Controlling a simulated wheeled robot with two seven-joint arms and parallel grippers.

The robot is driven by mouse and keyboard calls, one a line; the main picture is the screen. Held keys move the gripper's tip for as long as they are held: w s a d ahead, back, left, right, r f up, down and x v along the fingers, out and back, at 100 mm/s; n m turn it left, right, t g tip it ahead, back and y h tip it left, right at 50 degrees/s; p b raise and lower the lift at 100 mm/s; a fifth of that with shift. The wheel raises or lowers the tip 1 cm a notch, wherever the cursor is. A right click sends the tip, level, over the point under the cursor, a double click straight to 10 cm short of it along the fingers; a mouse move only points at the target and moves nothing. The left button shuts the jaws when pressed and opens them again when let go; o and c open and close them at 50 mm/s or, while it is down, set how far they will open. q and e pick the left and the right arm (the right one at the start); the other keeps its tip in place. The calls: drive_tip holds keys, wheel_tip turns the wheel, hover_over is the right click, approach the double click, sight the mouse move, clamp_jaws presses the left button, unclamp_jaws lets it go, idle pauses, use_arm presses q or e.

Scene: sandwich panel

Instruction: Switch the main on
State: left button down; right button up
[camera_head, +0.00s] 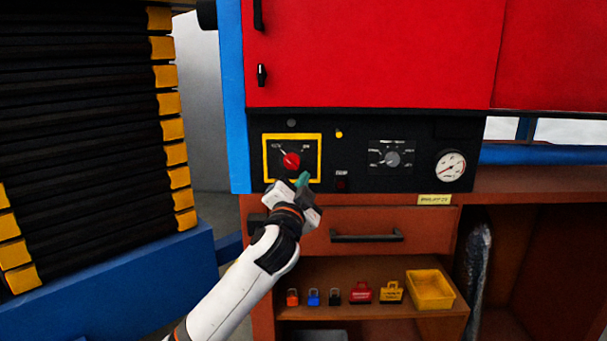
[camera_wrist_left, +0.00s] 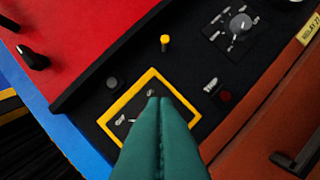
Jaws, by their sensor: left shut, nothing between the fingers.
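The main switch is a red rotary knob (camera_head: 291,161) on a black plate with a yellow frame, at the left of the black control panel. Its pointer tilts to the upper left in the head view. The yellow frame (camera_wrist_left: 184,100) also shows in the left wrist view, where my fingers hide the knob. My left gripper (camera_head: 303,180) is shut and empty, its green fingertips just below and right of the knob. It fills the lower middle of the left wrist view (camera_wrist_left: 158,110). I cannot tell whether the fingertips touch the knob. My right gripper is not in view.
A grey selector knob (camera_head: 392,159), a gauge (camera_head: 451,166), a yellow button (camera_head: 339,134) and a dark red lamp (camera_head: 341,184) share the panel. A drawer handle (camera_head: 366,236) juts out below. Padlocks and a yellow bin (camera_head: 431,290) sit on the shelf. A striped stack stands left.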

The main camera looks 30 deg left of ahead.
sight(292, 162)
use_arm(q)
drive_tip(key=shift+a, duration=0.1)
drive_tip(key=p+x, duration=0.2)
drive_tip(key=x, duration=0.8)
drive_tip(key=a+f, duration=0.1)
drive_tip(key=s+a+f, duration=0.1)
drive_tip(key=f, duration=0.1)
drive_tip(key=shift+s+a+p, duration=0.15)
drive_tip(key=shift+s+p, duration=0.05)
drive_tip(key=shift+p, duration=0.2)
drive_tip(key=shift+m+p, duration=0.5)
drive_tip(key=shift+p, duration=0.1)
drive_tip(key=shift+f+m+h+p, duration=0.1)
drive_tip(key=shift+m+h+p, duration=0.2)
drive_tip(key=shift+h+p, duration=0.1)
